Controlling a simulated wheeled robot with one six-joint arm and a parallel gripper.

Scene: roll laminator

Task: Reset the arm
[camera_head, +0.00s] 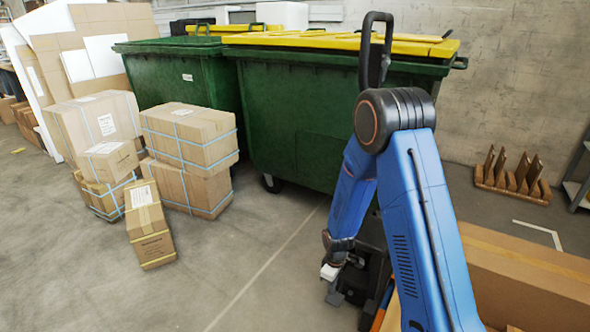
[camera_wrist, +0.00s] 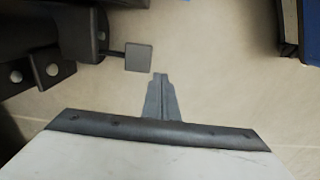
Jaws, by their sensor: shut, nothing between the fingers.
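My blue arm is folded in the head view, with its elbow up in front of the green bin. My gripper (camera_head: 335,296) hangs low beside my base, pointing down, partly hidden by the dark parts around it. In the wrist view, my gripper (camera_wrist: 160,78) is shut, its grey fingers together with nothing between them. Bare floor (camera_wrist: 215,80) lies beyond the fingertips. No roll laminator can be made out in either view.
Stacked cardboard boxes (camera_head: 187,135) stand at the left, with a smaller box (camera_head: 149,222) in front. Green bins (camera_head: 290,120) with yellow lids stand behind my arm. A large carton (camera_head: 525,275) is close at the right. A wooden rack (camera_head: 512,180) lies by the wall. The centre-left floor is clear.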

